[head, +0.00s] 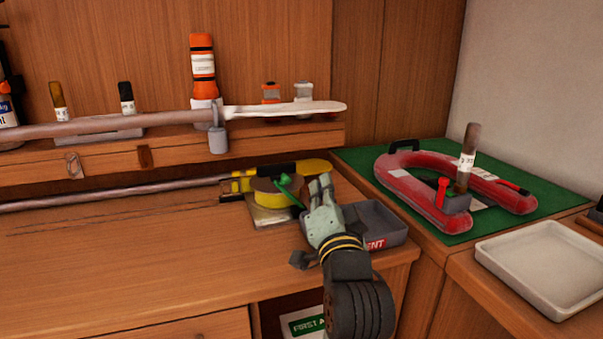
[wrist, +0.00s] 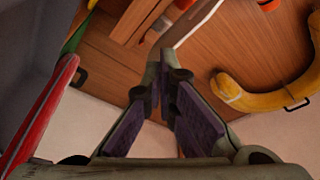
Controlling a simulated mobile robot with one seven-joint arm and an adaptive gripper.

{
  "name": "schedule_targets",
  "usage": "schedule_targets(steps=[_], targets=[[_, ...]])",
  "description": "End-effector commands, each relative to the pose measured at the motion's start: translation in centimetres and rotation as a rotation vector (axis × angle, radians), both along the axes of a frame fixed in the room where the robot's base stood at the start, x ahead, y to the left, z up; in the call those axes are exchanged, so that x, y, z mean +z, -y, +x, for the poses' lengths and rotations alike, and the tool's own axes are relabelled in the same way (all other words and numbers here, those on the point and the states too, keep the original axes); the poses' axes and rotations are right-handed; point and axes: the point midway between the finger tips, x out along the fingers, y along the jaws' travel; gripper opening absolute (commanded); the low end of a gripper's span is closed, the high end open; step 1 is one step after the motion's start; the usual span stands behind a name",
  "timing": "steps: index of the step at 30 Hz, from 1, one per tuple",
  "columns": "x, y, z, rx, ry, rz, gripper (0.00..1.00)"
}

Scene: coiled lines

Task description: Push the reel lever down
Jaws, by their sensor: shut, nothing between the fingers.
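The reel (head: 274,197) is a yellow and brown drum on a pale plate near the right end of the wooden counter in the head view. A bright green lever (head: 287,187) stands up from it and slants down to the right. My gripper (head: 322,184) is shut and empty, its fingers pointing up just right of the lever. I cannot tell whether they touch it. In the wrist view my fingers (wrist: 165,75) come together toward the tips. A green piece shows at upper left there, but I cannot tell whether it is the lever.
A grey tray (head: 372,224) lies right of my gripper. A yellow-ended pole (head: 305,168) lies behind the reel. An orange flashlight-like object (head: 203,70) stands on the back ledge. A red horseshoe float (head: 424,196) lies on a green mat (head: 362,159). The counter's left front is clear.

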Motion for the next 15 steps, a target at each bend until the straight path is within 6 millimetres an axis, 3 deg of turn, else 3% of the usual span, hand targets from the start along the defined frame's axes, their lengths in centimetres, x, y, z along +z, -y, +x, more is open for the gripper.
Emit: schedule_targets(steps=[8, 15], targets=[[1.0, -0.3, 2.2, 0.001, -0.006, 0.000, 0.00], [1.6, -0.9, 7.6, 0.002, -0.001, 0.000, 0.00]])
